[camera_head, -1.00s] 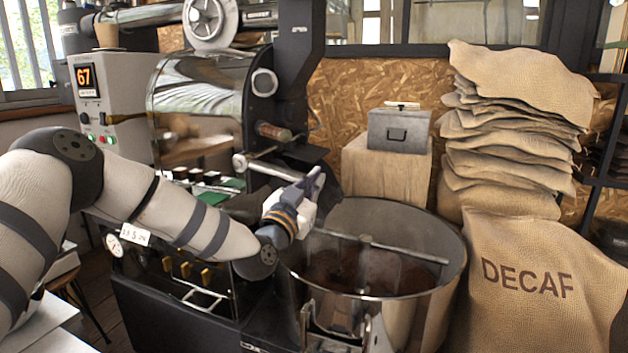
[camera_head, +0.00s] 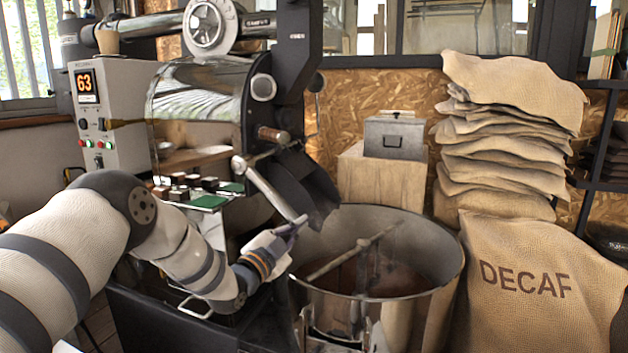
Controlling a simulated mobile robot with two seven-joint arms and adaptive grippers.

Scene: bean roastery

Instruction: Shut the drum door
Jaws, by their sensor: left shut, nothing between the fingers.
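The roaster's drum (camera_head: 200,105) is on the left, with a dark front. A pale metal lever (camera_head: 268,190) slants down and right from the drum front. Beside it a dark chute-like plate (camera_head: 308,187) hangs over the cooling bin; I cannot tell which part is the drum door or how far it is open. My left gripper (camera_head: 297,224) is shut and empty at the lever's lower end, above the bin's left rim. I cannot tell whether its fingertips touch the lever. My right gripper is not in view.
The round cooling bin (camera_head: 448,268) with a stirring arm stands below and right of the gripper. A control box (camera_head: 108,118) reads 63. A grey metal box (camera_head: 394,137) sits on a wooden block. A DECAF sack (camera_head: 530,255) and stacked sacks (camera_head: 515,90) fill the right.

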